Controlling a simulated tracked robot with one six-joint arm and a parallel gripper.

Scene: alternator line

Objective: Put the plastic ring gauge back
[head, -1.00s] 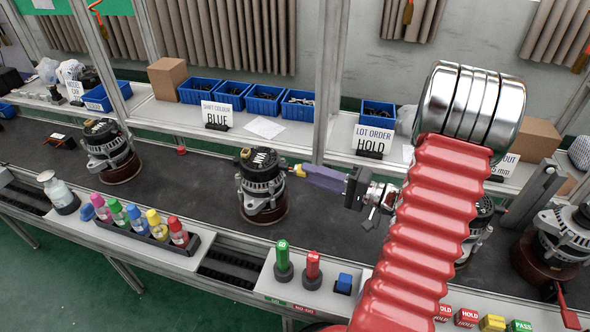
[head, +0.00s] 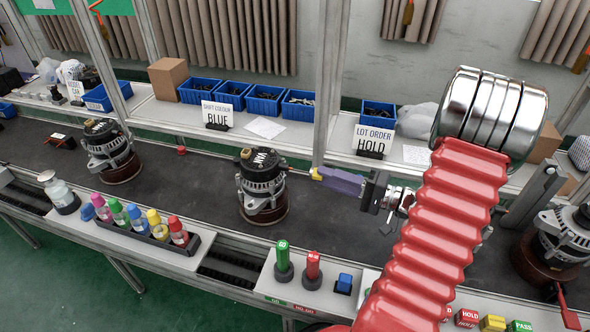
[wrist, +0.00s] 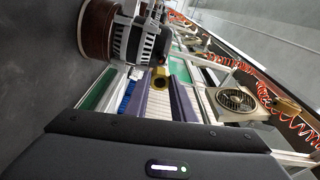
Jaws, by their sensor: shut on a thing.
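The yellow plastic ring gauge (head: 316,173) is at the tips of my gripper (head: 325,177), whose purple fingers are shut on it. In the wrist view the gauge (wrist: 159,79) shows a dark round opening between the two fingertips. It is held above the dark belt, to the right of an alternator (head: 262,186) and apart from it. A gauge stand (head: 285,298) at the belt's front edge carries a green GO gauge (head: 283,261), a red gauge (head: 312,268) and a blue block (head: 343,283). Part of the stand's right side is hidden behind my red arm.
More alternators stand on the belt at left (head: 108,152) and right (head: 556,240). A rack of coloured paint bottles (head: 150,236) lies along the front edge. Blue bins (head: 265,100) and sign cards (head: 217,115) line the back shelf.

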